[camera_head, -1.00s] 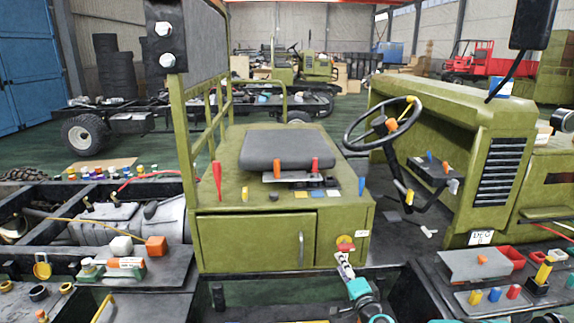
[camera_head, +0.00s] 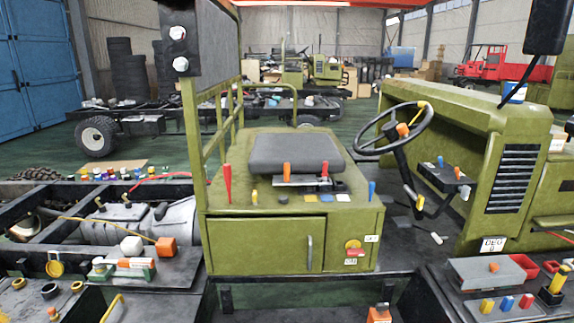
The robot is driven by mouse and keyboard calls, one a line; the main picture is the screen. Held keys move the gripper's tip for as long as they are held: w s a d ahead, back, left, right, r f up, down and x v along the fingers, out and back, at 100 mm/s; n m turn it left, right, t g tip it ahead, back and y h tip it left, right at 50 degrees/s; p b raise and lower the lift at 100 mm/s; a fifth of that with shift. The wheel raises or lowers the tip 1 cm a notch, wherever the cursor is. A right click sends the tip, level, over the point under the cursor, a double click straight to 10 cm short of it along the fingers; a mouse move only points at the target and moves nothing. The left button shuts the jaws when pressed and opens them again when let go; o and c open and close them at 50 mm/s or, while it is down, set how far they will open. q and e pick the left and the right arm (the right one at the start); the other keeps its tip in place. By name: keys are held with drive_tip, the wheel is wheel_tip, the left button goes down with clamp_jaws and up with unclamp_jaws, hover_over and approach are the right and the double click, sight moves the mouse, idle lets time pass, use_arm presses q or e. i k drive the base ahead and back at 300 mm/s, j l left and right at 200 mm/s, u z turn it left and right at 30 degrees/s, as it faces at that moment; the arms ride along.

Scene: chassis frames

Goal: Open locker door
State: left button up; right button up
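The olive green locker door (camera_head: 260,245) is on the front of the box below the black seat. It looks shut, flush with the box front. Its upright grey handle (camera_head: 310,252) is near the door's right edge. Right of the door, the same front has a yellow round part (camera_head: 352,244) with a red label under it. Neither of my grippers is in view, so what they do is hidden.
The black seat (camera_head: 295,154) and several coloured levers sit on top of the box. A steering wheel (camera_head: 395,129) stands at right. Trays of parts (camera_head: 490,272) lie lower right and lower left. An orange object (camera_head: 379,316) shows at the bottom edge.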

sight(254, 245)
drive_tip(key=i+l+z, duration=0.2)
drive_tip(key=z, duration=0.3)
drive_tip(key=i+z, duration=0.45)
